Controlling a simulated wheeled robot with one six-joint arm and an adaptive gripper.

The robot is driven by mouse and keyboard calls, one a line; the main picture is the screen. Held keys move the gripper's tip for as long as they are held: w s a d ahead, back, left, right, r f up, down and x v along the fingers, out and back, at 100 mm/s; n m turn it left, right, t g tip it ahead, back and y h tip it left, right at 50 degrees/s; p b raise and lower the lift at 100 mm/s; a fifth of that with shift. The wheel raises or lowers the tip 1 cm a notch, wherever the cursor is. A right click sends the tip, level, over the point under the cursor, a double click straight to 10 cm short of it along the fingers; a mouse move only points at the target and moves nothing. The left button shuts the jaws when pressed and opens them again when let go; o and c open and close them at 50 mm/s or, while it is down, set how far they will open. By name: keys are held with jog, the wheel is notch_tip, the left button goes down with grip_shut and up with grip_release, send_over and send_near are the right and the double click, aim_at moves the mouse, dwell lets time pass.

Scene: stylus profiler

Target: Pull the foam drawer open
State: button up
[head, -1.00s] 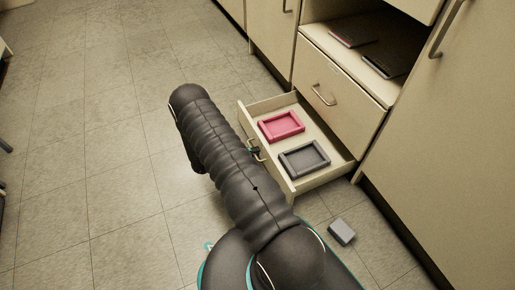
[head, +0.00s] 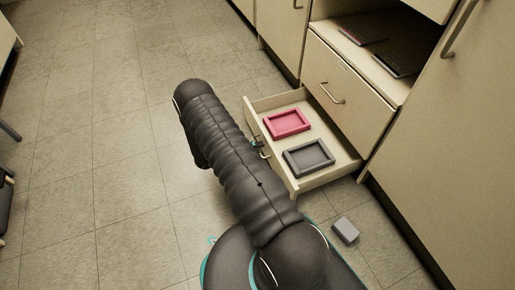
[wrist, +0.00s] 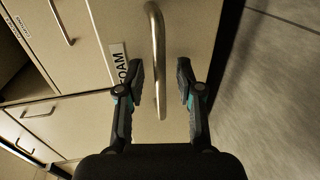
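The foam drawer is the bottom drawer and stands well open in the head view, its side wall (head: 276,102) showing. In the wrist view its cream front (wrist: 195,25) carries a white FOAM label (wrist: 120,62) and an upright metal bar handle (wrist: 157,50). My gripper (wrist: 160,72) has its two dark fingers apart on either side of the handle, with visible gaps, so it is not clamped. In the head view my arm covers most of the gripper near the drawer front. The drawer holds a pink foam tray (head: 287,123) and a dark grey foam tray (head: 308,157).
A closed drawer (head: 345,100) sits above the open one, with an open shelf of flat dark items (head: 400,58) over it. A small grey block (head: 346,229) lies on the floor near the drawer's right side. The tiled floor (head: 90,130) at left is mostly clear.

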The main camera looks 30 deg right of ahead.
jog(key=v, duration=1.1)
jog(key=shift+a, duration=0.3)
jog(key=shift+r, duration=0.1)
